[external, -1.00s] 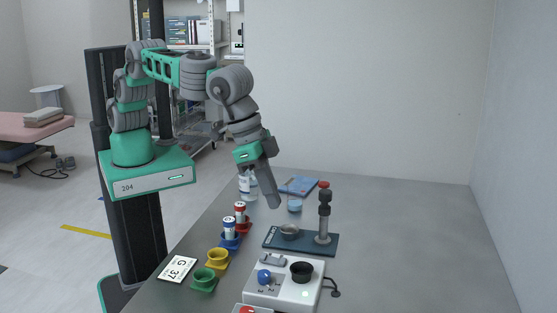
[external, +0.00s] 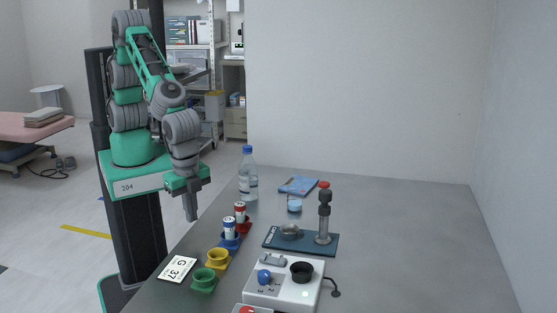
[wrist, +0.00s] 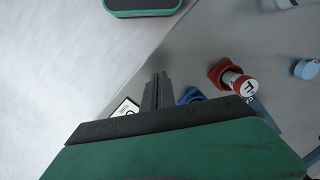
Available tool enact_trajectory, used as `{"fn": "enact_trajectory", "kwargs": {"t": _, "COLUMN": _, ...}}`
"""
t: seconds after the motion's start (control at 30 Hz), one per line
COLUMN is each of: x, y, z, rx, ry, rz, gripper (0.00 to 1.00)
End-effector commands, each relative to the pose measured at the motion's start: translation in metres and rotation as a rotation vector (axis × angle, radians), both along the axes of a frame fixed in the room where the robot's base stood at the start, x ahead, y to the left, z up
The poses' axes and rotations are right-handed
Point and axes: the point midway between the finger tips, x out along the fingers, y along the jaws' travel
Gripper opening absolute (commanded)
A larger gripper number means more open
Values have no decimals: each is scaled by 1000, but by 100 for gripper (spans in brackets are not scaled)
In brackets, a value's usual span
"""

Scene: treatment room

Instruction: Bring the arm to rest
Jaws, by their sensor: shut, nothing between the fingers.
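My gripper (external: 191,207) is shut and empty in the external view. It points down near the left edge of the grey table (external: 420,240), above and left of the coloured cups. My arm is folded back close to its column. In the wrist view my gripper's fingers (wrist: 157,90) are together, with nothing between them.
A red holder (external: 243,225) and a blue holder (external: 229,242) each hold a white cylinder. A yellow cup (external: 217,259) and a green cup (external: 204,279) are empty. A bottle (external: 248,178), a tamper stand (external: 324,215) and a white device (external: 283,286) stand farther right.

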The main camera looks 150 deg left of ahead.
Motion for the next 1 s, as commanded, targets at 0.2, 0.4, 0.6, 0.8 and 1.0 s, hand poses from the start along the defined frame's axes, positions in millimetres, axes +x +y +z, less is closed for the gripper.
{"fn": "enact_trajectory", "kwargs": {"t": 0.2, "x": -115, "y": -44, "z": 40, "rx": -54, "ry": -47, "rz": -104, "gripper": 0}}
{"fn": "enact_trajectory", "kwargs": {"t": 0.4, "x": -137, "y": -58, "z": 95, "rx": -36, "ry": -260, "rz": -151, "gripper": 0}}
{"fn": "enact_trajectory", "kwargs": {"t": 0.6, "x": -126, "y": -64, "z": 141, "rx": -21, "ry": -421, "rz": -178, "gripper": 0}}
{"fn": "enact_trajectory", "kwargs": {"t": 0.8, "x": -125, "y": -66, "z": 142, "rx": -22, "ry": -423, "rz": -185, "gripper": 0}}
{"fn": "enact_trajectory", "kwargs": {"t": 1.0, "x": -125, "y": -65, "z": 142, "rx": -22, "ry": -423, "rz": -184, "gripper": 0}}
